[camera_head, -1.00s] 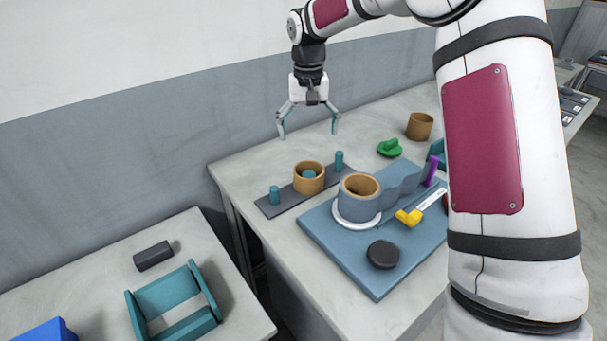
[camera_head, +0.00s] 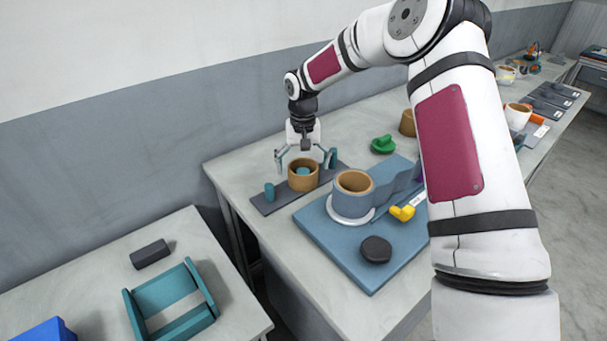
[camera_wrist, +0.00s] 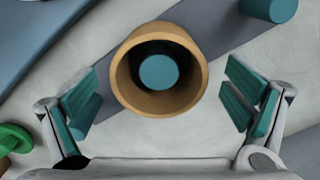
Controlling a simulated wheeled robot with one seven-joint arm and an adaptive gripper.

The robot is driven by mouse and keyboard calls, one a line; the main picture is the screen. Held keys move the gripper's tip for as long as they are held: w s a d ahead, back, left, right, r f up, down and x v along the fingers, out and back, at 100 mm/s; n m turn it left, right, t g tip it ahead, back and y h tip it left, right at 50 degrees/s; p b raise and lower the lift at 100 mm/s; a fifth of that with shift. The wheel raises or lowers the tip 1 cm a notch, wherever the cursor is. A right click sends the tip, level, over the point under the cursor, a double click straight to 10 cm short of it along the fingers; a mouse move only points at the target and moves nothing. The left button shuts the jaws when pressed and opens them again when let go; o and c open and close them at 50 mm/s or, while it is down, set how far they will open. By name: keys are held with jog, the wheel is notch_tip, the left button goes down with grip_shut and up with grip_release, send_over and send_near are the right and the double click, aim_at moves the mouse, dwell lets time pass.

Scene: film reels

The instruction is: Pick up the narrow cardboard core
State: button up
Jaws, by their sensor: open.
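A brown cardboard core (camera_head: 303,180) stands upright around the middle teal peg (camera_head: 303,170) of a dark grey strip. In the wrist view this core (camera_wrist: 125,80) shows from above, with the teal peg (camera_wrist: 158,72) inside its opening. My gripper (camera_head: 305,161) is open just above it, one finger to each side. In the wrist view my gripper (camera_wrist: 165,98) has its teal finger pads spread wider than the core, with gaps on both sides. Another brown core (camera_head: 407,123) stands farther back, partly hidden by my arm. I cannot tell which core is narrower.
The grey strip (camera_head: 268,205) also has a teal peg at each end. A blue board (camera_head: 345,262) holds a film-wrapped core (camera_head: 350,203), a dark round puck (camera_head: 376,250) and a yellow piece (camera_head: 402,212). A green piece (camera_head: 383,145) lies behind. The table's front left is bare.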

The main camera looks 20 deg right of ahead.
aim_at(303, 172)
jog(key=shift+f, duration=1.5)
jog(key=shift+c, duration=0.2)
jog(key=c, duration=1.1)
